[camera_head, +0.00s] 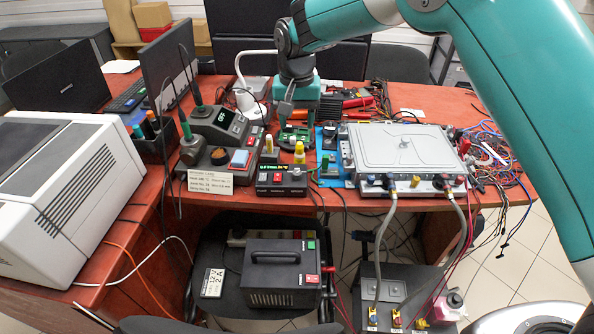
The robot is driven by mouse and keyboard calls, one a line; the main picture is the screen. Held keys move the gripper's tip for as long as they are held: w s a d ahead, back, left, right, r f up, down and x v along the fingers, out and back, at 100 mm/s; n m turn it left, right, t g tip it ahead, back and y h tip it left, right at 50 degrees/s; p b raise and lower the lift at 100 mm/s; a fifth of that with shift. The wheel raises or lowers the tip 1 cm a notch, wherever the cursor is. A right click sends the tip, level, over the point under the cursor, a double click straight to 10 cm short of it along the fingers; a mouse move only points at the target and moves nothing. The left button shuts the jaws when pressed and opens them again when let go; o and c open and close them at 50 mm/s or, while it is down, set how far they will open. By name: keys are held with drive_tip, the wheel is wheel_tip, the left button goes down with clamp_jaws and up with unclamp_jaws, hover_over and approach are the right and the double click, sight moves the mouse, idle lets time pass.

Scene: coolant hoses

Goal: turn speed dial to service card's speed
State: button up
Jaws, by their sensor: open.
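The small black control box (284,181) stands near the table's front edge. It has a lit green display, a red button, and small labels along its front. The rightmost label seems to read SPEED, and a dark knob (299,179) sits above it. The white service card (210,183) stands left of the box; its printed lines are too small to read surely. My gripper (284,112) hangs above and behind the box, apart from it, with its jaws open. Part of the jaws is hard to make out against the clutter.
A soldering station (222,128) stands left, and a grey-lidded unit (405,149) with hoses stands right. A black power supply (281,272) sits below the table edge. Loose wires lie at the right.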

sight(297, 173)
wheel_tip(297, 173, down, 16)
drive_tip(key=shift+f+p, duration=0.15)
drive_tip(key=shift+p, duration=1.05)
drive_tip(key=c, duration=0.9)
